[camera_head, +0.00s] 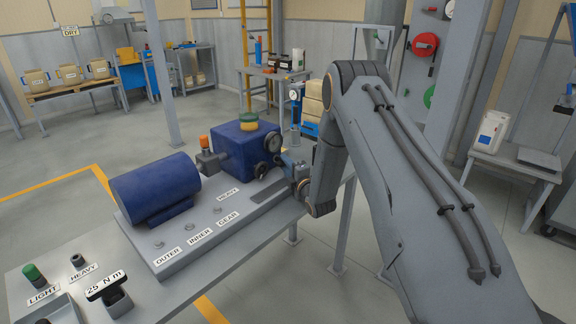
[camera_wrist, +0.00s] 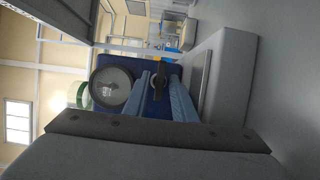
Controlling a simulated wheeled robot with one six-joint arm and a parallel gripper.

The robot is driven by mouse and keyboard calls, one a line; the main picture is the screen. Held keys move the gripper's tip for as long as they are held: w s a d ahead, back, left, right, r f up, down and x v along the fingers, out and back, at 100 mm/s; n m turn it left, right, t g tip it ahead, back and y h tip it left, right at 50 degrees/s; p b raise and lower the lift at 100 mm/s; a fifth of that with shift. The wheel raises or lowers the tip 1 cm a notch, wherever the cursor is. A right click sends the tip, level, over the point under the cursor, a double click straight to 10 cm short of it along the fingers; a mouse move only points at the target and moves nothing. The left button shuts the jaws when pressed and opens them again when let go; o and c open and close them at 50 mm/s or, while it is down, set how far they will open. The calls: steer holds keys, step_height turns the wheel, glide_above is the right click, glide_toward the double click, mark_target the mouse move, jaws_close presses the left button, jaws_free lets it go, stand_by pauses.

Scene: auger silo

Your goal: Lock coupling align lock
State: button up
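A blue gearbox housing (camera_head: 245,150) with a yellow-green cap stands on the grey bench base, and a blue motor (camera_head: 155,190) lies left of it. A small dark lever (camera_head: 261,169) sits low on the housing's right side; in the wrist view the dark lever (camera_wrist: 158,87) shows between my fingers against the blue housing. I take it to be the lock, but no label on it is readable. My gripper (camera_wrist: 159,72) is open, with a gap between its blue-grey fingers. Contact with the lever cannot be told. My arm hides part of the bench's right end.
A round dial gauge (camera_wrist: 111,84) is close beside the fingers; it also shows in the head view (camera_head: 273,142). Open floor lies beyond the bench.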

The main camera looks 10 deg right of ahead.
jaws_close()
steer(key=shift+d, duration=0.15)
steer(key=m+g, duration=0.1)
steer(key=m, duration=0.1)
steer(key=shift+r+m, duration=0.15)
steer(key=shift+m, duration=0.25)
steer(key=m+g, duration=0.1)
steer(key=m, duration=0.1)
steer(key=m+g+b, duration=0.1)
steer(key=m, duration=0.1)
steer(key=shift+w+r, duration=0.1)
steer(key=shift+r, duration=0.1)
steer(key=m+g+y, duration=0.1)
steer(key=m, duration=0.1)
steer(key=m+g+y, duration=0.1)
steer(key=shift+w+d+r+m, duration=0.1)
steer(key=shift+r+m, duration=0.05)
steer(key=shift+m, duration=0.25)
steer(key=shift+w+r+m+g+y, duration=0.1)
steer(key=shift+m+g+y, duration=0.65)
steer(key=shift+m, duration=0.55)
